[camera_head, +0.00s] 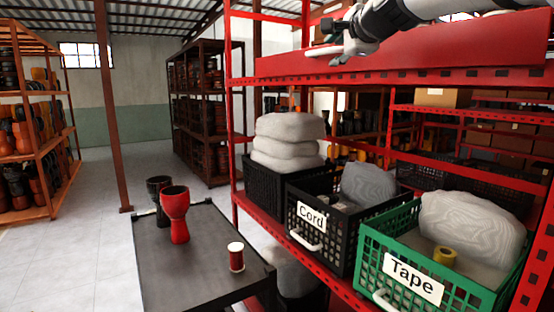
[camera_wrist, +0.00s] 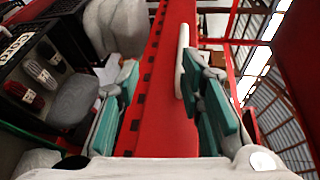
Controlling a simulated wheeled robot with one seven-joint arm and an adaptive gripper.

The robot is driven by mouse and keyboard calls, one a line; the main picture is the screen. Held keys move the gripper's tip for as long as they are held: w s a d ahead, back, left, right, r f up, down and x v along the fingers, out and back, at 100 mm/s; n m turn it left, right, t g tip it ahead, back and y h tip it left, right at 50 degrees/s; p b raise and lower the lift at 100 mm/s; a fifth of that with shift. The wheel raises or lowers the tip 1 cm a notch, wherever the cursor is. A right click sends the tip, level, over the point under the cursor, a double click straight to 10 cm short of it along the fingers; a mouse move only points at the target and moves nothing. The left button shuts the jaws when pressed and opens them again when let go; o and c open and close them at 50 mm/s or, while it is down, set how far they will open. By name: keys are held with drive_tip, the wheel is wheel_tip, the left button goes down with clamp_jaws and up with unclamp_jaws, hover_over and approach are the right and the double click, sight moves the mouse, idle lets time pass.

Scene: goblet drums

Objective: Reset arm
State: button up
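My gripper (camera_head: 332,38) is at the upper right in the head view, raised beside the red shelf's upper beam. In the wrist view my gripper (camera_wrist: 160,85) has its two teal-padded fingers wide apart. Nothing is held between them; the red beam runs behind the gap. My arm comes in from the top right of the head view, level with or just in front of the upper shelf. I cannot tell whether it touches the beam.
The red shelf (camera_head: 243,120) holds a Cord crate (camera_head: 330,248), a green Tape crate (camera_head: 440,290) and a black crate with grey sacks (camera_head: 289,140). Open floor lies left.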

drive_tip(key=s+d+f+n+g+h, duration=0.1)
drive_tip(key=s+f+n+g, duration=0.4)
drive_tip(key=s+f, duration=1.2)
drive_tip(key=s+d+f+n+g+h, duration=0.1)
drive_tip(key=s+f+n+g, duration=0.4)
drive_tip(key=s+f+n, duration=0.6)
drive_tip(key=s+f, duration=0.7)
drive_tip(key=s, duration=0.6)
drive_tip(key=shift+s+d+n+h, duration=0.15)
drive_tip(key=shift+s+n+h, duration=0.15)
drive_tip(key=shift+n, duration=0.1)
